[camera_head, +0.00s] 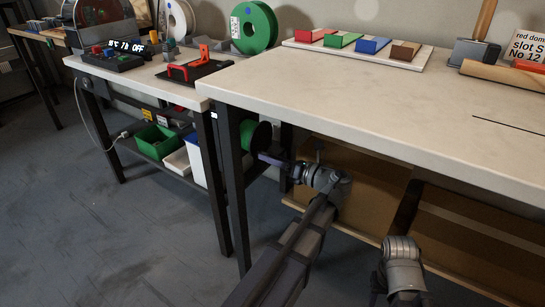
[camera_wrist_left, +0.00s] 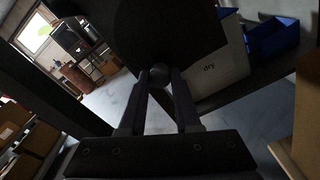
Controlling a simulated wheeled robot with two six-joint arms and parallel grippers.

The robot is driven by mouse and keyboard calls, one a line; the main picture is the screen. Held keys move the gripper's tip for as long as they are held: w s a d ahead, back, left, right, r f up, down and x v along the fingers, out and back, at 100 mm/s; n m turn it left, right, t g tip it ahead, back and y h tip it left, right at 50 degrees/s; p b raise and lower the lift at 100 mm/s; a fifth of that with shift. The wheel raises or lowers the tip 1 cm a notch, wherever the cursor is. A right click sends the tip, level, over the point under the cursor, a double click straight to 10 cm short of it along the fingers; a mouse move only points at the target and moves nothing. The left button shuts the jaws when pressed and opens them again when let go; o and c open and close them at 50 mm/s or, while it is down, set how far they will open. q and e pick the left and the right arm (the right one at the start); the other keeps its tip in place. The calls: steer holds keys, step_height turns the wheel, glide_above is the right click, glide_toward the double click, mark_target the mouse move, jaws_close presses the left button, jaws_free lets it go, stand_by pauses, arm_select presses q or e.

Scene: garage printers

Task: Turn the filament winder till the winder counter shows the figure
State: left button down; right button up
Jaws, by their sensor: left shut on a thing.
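The filament winder shows in part at the left end of the near bench, with a green round spool (camera_head: 256,134) half hidden behind the bench leg. In the left wrist view a large dark plate (camera_wrist_left: 165,32) fills the top middle, with a small round dark knob (camera_wrist_left: 160,72) below it. My left gripper (camera_head: 268,158) is below the bench top beside the spool. In the wrist view its fingertips (camera_wrist_left: 160,80) are closed around the knob. I cannot read a winder counter in either view.
The near bench (camera_head: 330,90) overhangs my left arm, and its dark leg (camera_head: 232,190) stands close by. A white bin marked "dry" (camera_wrist_left: 222,62) and a blue bin (camera_wrist_left: 272,32) are near the gripper. A green bin (camera_head: 155,141) sits under the far bench. Grey floor is open at left.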

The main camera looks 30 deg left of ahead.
mark_target(254, 147)
arm_select(q)
steer(key=m, duration=0.1)
steer(key=r+m+p, duration=0.1)
steer(key=m, duration=0.1)
steer(key=s+m, duration=0.1)
steer(key=shift+r, duration=0.25)
steer(key=shift+s+r+m+g+p, duration=0.1)
steer(key=shift+r+m+p, duration=0.2)
steer(key=shift+m, duration=0.55)
steer(key=shift+s+r+m+g+p, duration=0.1)
steer(key=shift+r+m+p, duration=0.2)
steer(key=shift+m, duration=0.6)
steer(key=shift+s+r+m+g+p, duration=0.1)
steer(key=shift+r+m+p, duration=0.15)
steer(key=shift+m, duration=0.6)
steer(key=c, duration=0.6)
jaws_free()
steer(key=d, duration=0.7)
steer(key=shift+s+d, duration=0.2)
steer(key=shift+d, duration=0.15)
